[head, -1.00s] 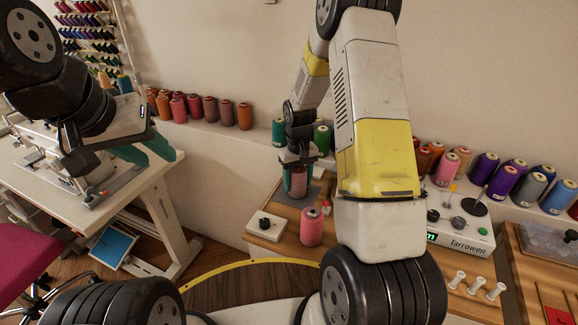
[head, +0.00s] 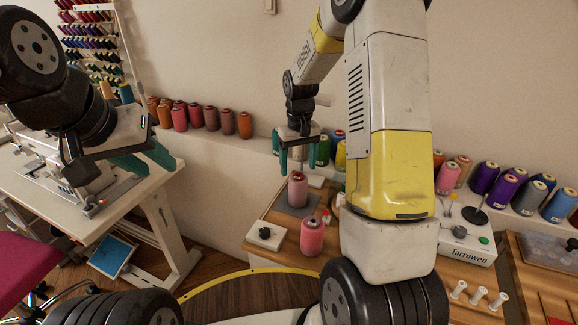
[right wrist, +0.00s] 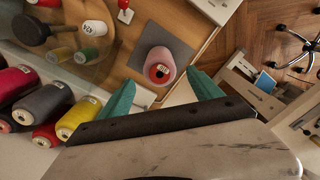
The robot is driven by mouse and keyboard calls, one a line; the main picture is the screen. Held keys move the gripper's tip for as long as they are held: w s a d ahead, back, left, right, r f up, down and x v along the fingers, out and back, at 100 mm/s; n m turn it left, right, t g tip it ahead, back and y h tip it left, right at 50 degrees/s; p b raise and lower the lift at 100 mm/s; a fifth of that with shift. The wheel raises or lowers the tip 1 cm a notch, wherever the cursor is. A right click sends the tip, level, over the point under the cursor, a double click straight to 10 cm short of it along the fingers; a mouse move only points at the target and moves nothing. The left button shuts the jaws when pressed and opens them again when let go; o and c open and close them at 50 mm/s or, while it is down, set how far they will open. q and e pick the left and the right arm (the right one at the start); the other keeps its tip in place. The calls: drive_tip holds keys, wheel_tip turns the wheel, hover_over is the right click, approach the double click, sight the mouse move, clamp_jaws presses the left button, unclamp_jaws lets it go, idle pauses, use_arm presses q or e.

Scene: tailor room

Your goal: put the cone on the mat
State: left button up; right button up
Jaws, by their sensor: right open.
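A pink cone (head: 298,191) of thread stands upright on the small grey mat (head: 298,213) on the wooden worktop. My right gripper (head: 297,163) is open and empty just above this cone, its green fingers clear of it. In the right wrist view the cone (right wrist: 160,70) shows from above on the grey mat (right wrist: 147,38), ahead of the open fingers (right wrist: 163,98). A second pink cone (head: 312,237) stands on the bare wood in front of the mat. My left gripper (head: 146,160) is at the left near the white sewing table, its green fingers apart with nothing between them.
A white box with a black knob (head: 265,236) is left of the pink cones. A white Tarrowen device (head: 470,240) and white spools (head: 478,294) are at the right. Several thread cones line the wall ledge. My right arm hides part of the worktop.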

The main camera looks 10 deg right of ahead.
drive_tip(key=s+r+t, duration=0.1)
drive_tip(key=s+r, duration=0.3)
drive_tip(key=r, duration=0.3)
drive_tip(key=s+r+t, duration=0.1)
drive_tip(key=s+r, duration=0.4)
drive_tip(key=r, duration=0.3)
drive_tip(key=s+a+r+t+y, duration=0.1)
drive_tip(key=s+r+t, duration=0.1)
drive_tip(key=s, duration=0.5)
drive_tip(key=s+a+r+m+t+y, duration=0.1)
drive_tip(key=s+r, duration=0.3)
drive_tip(key=s, duration=0.4)
drive_tip(key=shift+s+a+r+m+t, duration=0.2)
drive_tip(key=shift+m+t, duration=0.1)
drive_tip(key=shift+t, duration=0.3)
drive_tip(key=shift+c, duration=0.2)
